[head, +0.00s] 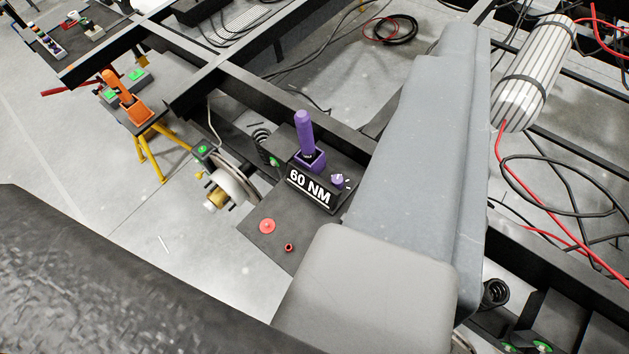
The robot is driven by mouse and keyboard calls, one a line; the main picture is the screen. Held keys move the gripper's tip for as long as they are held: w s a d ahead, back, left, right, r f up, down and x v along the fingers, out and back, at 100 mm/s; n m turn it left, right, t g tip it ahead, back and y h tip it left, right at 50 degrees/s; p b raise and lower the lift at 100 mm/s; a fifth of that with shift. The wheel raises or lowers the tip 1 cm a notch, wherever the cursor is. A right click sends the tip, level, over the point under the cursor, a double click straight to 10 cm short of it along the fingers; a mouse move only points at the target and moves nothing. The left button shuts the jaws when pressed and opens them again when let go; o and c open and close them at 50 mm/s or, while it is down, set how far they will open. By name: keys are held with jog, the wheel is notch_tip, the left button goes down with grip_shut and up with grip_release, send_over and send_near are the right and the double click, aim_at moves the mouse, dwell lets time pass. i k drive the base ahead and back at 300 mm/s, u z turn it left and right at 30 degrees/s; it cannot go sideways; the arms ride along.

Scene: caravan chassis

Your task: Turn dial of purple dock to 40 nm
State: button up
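The purple dock (309,159) stands on a dark plate near the middle of the head view. A purple-handled tool (304,130) stands upright in it. The dock's black label (310,187) reads "60 NM" in white. A small purple dial (338,180) with a white marking sits just right of the label. The exact pointing of the dial is too small to tell. I cannot make out my gripper's fingertips. A large grey body (400,200), which looks like part of my arm, fills the area right of the dock.
A red disc (267,226) and a small red ring (288,247) lie on the plate. A wheel hub (230,187) is left of the dock. An orange dock (130,108) stands on a yellow stand (150,150). Black chassis beams (250,50) cross behind. Loose cables (560,190) hang at right.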

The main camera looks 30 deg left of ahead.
aim_at(337, 180)
jog(key=u, duration=0.1)
jog(key=i, duration=1)
jog(key=u, duration=0.05)
